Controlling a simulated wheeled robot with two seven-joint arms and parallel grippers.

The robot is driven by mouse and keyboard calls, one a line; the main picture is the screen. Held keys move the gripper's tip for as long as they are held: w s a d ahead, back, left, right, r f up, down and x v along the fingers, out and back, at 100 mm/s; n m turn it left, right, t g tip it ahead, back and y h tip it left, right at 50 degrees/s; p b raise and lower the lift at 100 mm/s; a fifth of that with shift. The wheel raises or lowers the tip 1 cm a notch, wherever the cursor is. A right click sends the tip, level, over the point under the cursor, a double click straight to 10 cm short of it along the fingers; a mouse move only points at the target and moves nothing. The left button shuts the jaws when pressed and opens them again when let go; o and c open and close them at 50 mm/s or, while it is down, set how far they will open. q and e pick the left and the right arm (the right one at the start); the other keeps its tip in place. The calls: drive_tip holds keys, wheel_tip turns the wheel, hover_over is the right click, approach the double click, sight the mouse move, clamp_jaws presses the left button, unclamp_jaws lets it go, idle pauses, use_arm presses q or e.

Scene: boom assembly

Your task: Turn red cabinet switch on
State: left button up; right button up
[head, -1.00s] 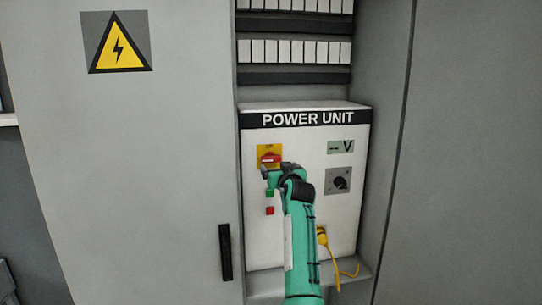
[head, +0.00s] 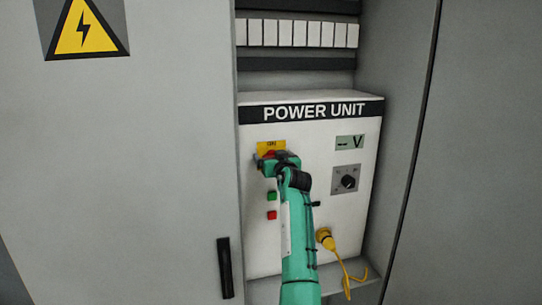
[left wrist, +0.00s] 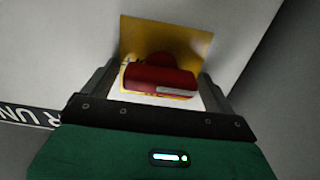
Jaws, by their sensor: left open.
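The red switch (left wrist: 160,80) sits on a yellow plate on the front of the white power unit (head: 260,235). In the left wrist view its red handle lies across the space between my two open fingers, with a finger on each side. I cannot tell whether the fingers touch it. In the head view my left gripper (head: 277,162) is at the switch and hides most of it; the top of the yellow plate (head: 270,146) shows above. My right gripper is not in view.
Below the switch are a green button (head: 272,196) and a red button (head: 272,215). To the right are a dial (head: 345,180), a display (head: 350,142) and a yellow plug with cable (head: 325,239). The grey cabinet door (head: 130,180) stands at the left.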

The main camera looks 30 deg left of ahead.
use_arm(q)
drive_tip(key=shift+s+d+r, duration=0.1)
drive_tip(key=shift+d, duration=0.1)
drive_tip(key=shift+c, duration=0.9)
drive_tip(key=c, duration=0.8)
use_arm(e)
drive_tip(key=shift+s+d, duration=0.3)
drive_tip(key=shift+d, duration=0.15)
